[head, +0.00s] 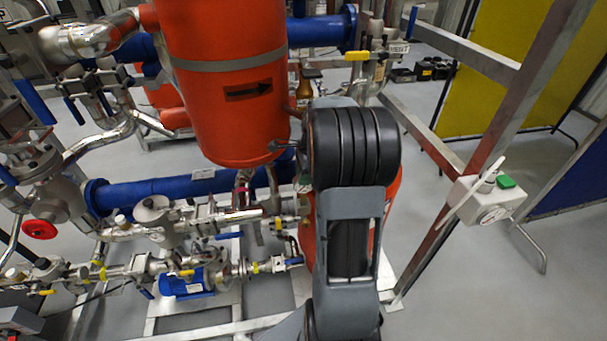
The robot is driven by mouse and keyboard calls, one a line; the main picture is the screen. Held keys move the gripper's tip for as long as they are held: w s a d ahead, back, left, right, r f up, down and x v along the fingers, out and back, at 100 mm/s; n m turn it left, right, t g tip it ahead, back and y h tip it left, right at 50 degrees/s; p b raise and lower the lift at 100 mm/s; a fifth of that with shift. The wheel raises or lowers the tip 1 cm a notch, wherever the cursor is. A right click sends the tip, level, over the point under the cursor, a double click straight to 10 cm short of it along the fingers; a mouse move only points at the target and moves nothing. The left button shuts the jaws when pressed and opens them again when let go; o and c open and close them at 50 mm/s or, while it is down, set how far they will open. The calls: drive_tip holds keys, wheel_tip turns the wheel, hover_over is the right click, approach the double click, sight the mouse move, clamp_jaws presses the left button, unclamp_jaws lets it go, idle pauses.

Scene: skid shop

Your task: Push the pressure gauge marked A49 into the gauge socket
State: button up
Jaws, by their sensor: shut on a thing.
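My grey and black arm rises from the bottom centre in the head view and covers the area in front of the red vessel's right side. My gripper is hidden behind the arm, and anything it holds is hidden too. I cannot make out a gauge marked A49. I cannot identify the gauge socket; it may be behind the arm. Small dark fittings (280,147) show just left of the arm, against the lower right edge of the red vessel (217,115); I cannot tell what they are.
Silver pipes and valves fill the left, with a red handwheel (39,229) and a blue pump (187,283). A blue pipe (180,188) runs below the vessel. A grey steel post (480,155) and a box with a green button (506,181) stand right. Floor shows at lower right.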

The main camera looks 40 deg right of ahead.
drive_tip(key=shift+f, duration=0.35)
idle(0.3)
drive_tip(key=shift+f+b, duration=0.35)
drive_tip(key=shift+b, duration=0.1)
drive_tip(key=shift+f, duration=0.3)
drive_tip(key=shift+f+b, duration=0.4)
drive_tip(key=shift+f+b, duration=0.35)
drive_tip(key=shift+f, duration=0.4)
idle(0.5)
drive_tip(key=o, duration=1.2)
drive_tip(key=shift+c, duration=0.2)
drive_tip(key=shift+r, duration=0.1)
